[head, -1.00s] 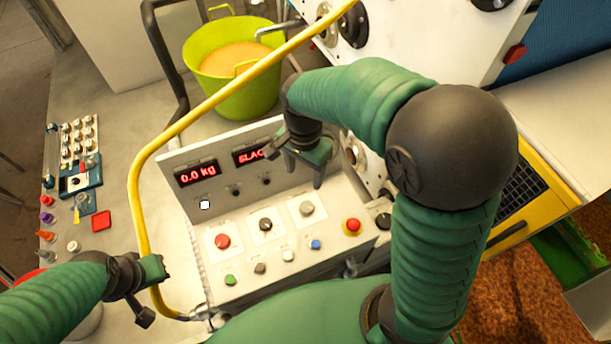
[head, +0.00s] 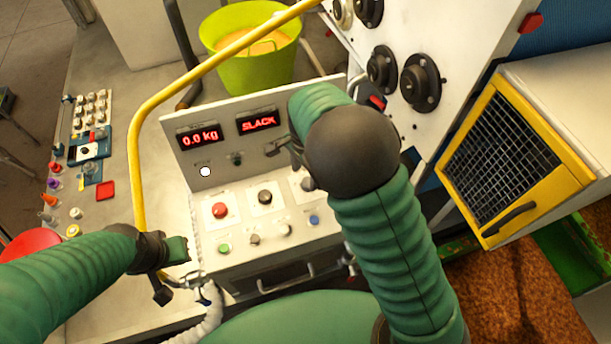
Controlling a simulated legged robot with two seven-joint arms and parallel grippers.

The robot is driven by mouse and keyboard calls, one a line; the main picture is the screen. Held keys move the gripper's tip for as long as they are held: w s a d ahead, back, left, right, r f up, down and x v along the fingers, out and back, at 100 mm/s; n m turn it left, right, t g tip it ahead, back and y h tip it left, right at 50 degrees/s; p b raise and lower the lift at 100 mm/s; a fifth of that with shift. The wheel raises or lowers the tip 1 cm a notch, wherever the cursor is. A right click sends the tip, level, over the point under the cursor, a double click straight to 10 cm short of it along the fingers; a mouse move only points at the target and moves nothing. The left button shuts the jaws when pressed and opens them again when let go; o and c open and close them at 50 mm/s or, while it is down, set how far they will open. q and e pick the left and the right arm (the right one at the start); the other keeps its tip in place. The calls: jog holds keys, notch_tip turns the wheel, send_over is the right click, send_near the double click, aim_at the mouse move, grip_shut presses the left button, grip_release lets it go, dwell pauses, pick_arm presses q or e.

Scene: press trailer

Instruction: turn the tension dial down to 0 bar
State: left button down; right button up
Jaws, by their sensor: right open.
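A grey control console (head: 190,150) stands in the middle with two red displays. The left display (head: 200,136) reads 0.0 kg and the right display (head: 258,122) reads SLACK. Larger black round dials (head: 420,82) are on the white panel at upper right. I cannot tell which is the tension dial. My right gripper (head: 287,150) is open near the console's upright face, partly hidden by my forearm. My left gripper (head: 180,252) is left of the console, apart from the buttons; its jaws are unclear.
A yellow rail (head: 137,150) arches along the console's left side. A green tub (head: 248,72) stands behind it. A yellow-framed mesh door (head: 515,160) is at right. Small bottles and a blue tray (head: 90,150) lie on the left bench.

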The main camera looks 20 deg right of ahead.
aim_at(308, 182)
jog(key=shift+s+d+f, duration=0.2)
jog(key=shift+f, duration=0.4)
jog(key=shift+s+d+f, duration=0.15)
jog(key=shift+s+f, duration=0.05)
jog(key=shift+f, duration=0.4)
jog(key=shift+w+d+f, duration=0.1)
jog(key=shift+f, duration=0.25)
jog(key=shift+w+d+f, duration=0.15)
jog(key=shift+w+f, duration=0.15)
jog(key=shift+w, duration=0.05)
jog(key=shift+c, duration=1.3)
jog(key=shift+s+a+r, duration=0.2)
jog(key=shift+a, duration=0.15)
jog(key=c, duration=1)
pick_arm(q)
jog(key=shift+s+d+r, duration=0.3)
jog(key=shift+d+r, duration=0.05)
pick_arm(e)
jog(key=shift+d, duration=0.1)
grip_shut()
